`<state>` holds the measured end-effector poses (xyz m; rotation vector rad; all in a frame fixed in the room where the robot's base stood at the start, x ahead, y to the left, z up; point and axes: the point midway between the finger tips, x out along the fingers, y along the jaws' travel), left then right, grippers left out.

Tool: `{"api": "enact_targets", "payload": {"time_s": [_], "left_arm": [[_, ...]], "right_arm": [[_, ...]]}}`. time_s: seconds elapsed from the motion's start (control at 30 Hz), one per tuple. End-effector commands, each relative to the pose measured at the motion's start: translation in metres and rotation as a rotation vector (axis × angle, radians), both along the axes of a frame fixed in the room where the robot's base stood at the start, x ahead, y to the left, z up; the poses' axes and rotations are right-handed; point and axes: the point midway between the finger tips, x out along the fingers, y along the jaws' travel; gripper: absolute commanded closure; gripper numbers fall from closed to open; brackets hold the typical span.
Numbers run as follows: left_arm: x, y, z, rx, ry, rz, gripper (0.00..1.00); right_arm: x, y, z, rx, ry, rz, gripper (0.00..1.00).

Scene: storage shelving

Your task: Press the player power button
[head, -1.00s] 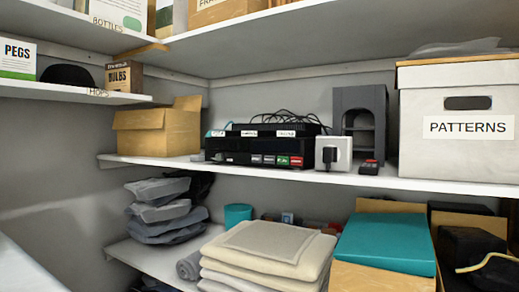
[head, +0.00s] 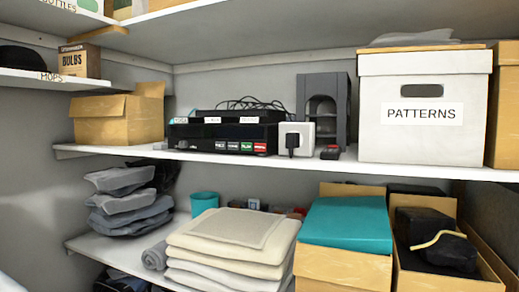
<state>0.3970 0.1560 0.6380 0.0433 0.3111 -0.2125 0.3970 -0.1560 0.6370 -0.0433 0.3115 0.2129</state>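The player (head: 205,137) is a black box-shaped device on the middle shelf. Its front has a row of small labelled buttons, one green and one red (head: 260,147) at the right end. The lettering is too small to read, so I cannot tell for sure which is the power button. Cables lie on top of the player. Neither of my grippers shows in the head view.
A white socket block with a black plug (head: 297,139) and a small dark red-topped item (head: 330,152) stand right of the player. A grey arched unit (head: 323,105) and a white PATTERNS box (head: 424,107) are further right. An open cardboard box (head: 119,118) stands left. Folded cloths (head: 232,240) lie below.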

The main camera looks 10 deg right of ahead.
Motion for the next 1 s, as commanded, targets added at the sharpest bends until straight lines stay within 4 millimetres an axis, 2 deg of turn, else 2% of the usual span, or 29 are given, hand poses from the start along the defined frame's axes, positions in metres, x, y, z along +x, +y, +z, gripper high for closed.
{"api": "enact_targets", "payload": {"time_s": [0.03, 0.13, 0.17, 1.0], "left_arm": [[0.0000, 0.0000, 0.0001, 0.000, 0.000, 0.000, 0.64], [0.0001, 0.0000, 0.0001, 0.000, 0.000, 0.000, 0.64], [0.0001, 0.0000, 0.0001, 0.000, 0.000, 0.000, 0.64], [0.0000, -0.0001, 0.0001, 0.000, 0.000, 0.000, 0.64]], "right_arm": [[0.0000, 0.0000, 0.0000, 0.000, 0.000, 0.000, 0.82], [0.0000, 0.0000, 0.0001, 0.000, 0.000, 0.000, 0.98], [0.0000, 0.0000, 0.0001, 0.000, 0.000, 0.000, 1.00], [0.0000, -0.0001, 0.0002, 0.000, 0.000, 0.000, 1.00]]}}
